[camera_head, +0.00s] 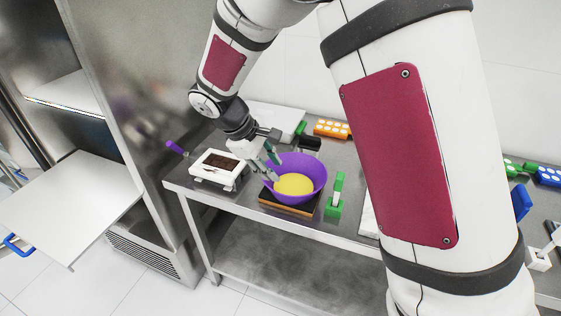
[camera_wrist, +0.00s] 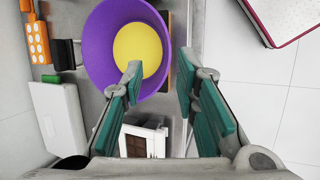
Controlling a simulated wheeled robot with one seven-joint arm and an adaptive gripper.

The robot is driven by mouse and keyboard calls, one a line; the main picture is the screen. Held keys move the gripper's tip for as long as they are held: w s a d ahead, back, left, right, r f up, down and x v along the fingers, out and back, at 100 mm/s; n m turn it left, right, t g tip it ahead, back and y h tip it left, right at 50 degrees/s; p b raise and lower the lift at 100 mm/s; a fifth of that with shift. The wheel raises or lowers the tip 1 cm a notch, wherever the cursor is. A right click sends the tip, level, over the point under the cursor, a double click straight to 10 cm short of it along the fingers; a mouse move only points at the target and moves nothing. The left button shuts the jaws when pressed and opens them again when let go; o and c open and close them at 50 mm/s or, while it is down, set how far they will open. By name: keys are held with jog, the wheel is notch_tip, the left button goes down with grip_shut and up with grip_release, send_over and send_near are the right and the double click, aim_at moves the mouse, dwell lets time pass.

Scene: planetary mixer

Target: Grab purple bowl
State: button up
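The purple bowl (camera_head: 316,172) stands on a dark board with a wooden edge on the metal table, with a yellow round mass (camera_head: 295,184) inside. In the wrist view, the bowl (camera_wrist: 97,60) fills the upper left. My gripper (camera_head: 271,166) is at the bowl's left rim. In the wrist view, my gripper (camera_wrist: 160,68) is open, its teal pads apart. The left finger overlaps the bowl's inside and the right finger lies just outside its right edge, so the rim shows between them. I cannot tell whether either finger touches it.
A white box with a brown top (camera_head: 219,168) stands left of the bowl. A green and white item (camera_head: 336,194) stands close on the right. An orange block (camera_head: 332,129) and a pale flat case (camera_head: 272,116) lie behind. A white panel (camera_head: 70,205) juts out at left.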

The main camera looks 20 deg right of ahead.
notch_tip(320, 180, down, 4)
jog(key=w+a+n, duration=0.1)
jog(key=a, duration=0.1)
jog(key=p, duration=0.1)
send_near(291, 203)
jog(key=shift+h, duration=0.3)
jog(key=p+x, duration=0.1)
jog(key=x, duration=0.4)
jog(key=shift+a+f+p, duration=0.1)
jog(key=shift+f+p, duration=0.2)
jog(key=shift+p, duration=0.1)
jog(key=shift+w+d+f, duration=0.1)
jog(key=shift+d+f, duration=0.15)
jog(key=shift+f, duration=0.25)
grip_shut()
